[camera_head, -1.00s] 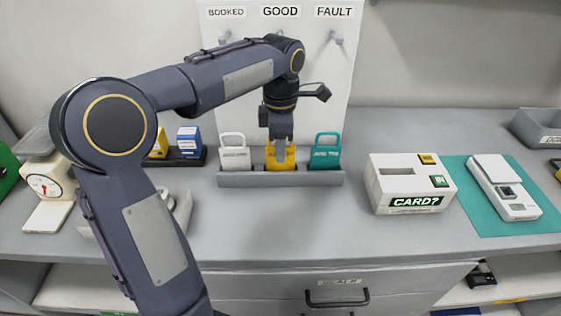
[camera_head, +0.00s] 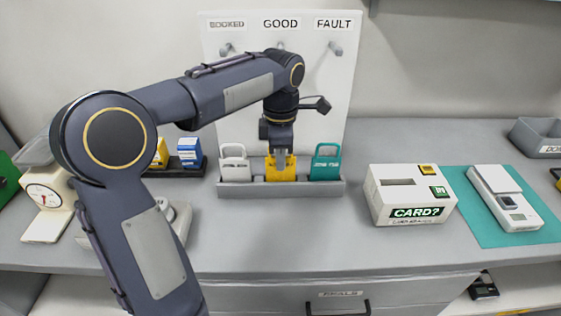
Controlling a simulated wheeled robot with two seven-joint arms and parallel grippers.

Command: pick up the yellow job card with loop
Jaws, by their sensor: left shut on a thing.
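The yellow job card with loop (camera_head: 281,173) stands in the grey rack (camera_head: 240,190), between a white card (camera_head: 235,168) and a teal card (camera_head: 325,168). My left gripper (camera_head: 281,154) points down from above and is shut on the upper part of the yellow card. The gripper hides the card's loop. The card's lower part is still at the rack; I cannot tell whether it is lifted at all. My right gripper is not in view.
A board with hooks under BOOKED, GOOD and FAULT labels (camera_head: 281,23) stands behind the rack. A white card reader (camera_head: 408,197) and a scale on a teal mat (camera_head: 463,203) are at the right. A dial scale (camera_head: 45,198) and small boxes (camera_head: 189,152) are at the left.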

